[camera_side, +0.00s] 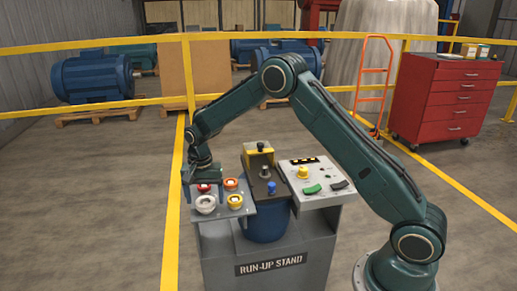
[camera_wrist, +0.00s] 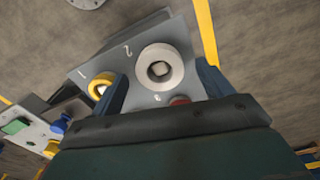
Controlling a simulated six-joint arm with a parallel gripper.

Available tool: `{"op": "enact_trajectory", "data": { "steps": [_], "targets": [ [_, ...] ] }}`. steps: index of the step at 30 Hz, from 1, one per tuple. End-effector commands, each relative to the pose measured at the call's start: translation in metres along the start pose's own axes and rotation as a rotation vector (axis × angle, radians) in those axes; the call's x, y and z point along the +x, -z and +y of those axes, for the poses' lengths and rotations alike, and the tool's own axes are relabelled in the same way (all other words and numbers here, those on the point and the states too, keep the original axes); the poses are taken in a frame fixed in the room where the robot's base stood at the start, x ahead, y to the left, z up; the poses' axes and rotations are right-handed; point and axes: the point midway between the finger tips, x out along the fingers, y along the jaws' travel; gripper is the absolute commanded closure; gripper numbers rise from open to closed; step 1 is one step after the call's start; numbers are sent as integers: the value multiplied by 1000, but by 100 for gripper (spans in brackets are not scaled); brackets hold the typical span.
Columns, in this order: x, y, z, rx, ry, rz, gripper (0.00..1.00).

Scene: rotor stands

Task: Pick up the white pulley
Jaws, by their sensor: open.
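The white pulley (camera_side: 206,204) lies on the grey tray (camera_side: 245,212) at the left of the run-up stand, at its front left. In the wrist view the white pulley (camera_wrist: 148,55) shows whole, beside the mark 2, with a square piece in its centre hole. My gripper (camera_side: 202,178) is above the back left of the tray, pointing down. In the wrist view its two blue fingers are apart (camera_wrist: 162,72), with the white pulley beyond and between them, and nothing is held. Whether the fingers are level with the pulley I cannot tell.
A yellow pulley (camera_side: 235,200), an orange-red pulley (camera_side: 231,183) and a red pulley (camera_side: 203,187) share the tray. The stand's spindle block (camera_side: 265,182) and a control panel (camera_side: 312,180) stand to the right. Yellow railings (camera_side: 100,45) run behind.

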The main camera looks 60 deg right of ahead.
Motion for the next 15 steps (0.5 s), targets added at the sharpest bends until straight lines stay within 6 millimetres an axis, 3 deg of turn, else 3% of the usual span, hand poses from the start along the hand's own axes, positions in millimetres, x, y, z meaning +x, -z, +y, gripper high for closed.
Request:
{"op": "enact_trajectory", "data": {
  "steps": [4,15],
  "targets": [
    [10,0,0,0,0,0,21],
    [11,0,0,0,1,0,21]
  ]
}}
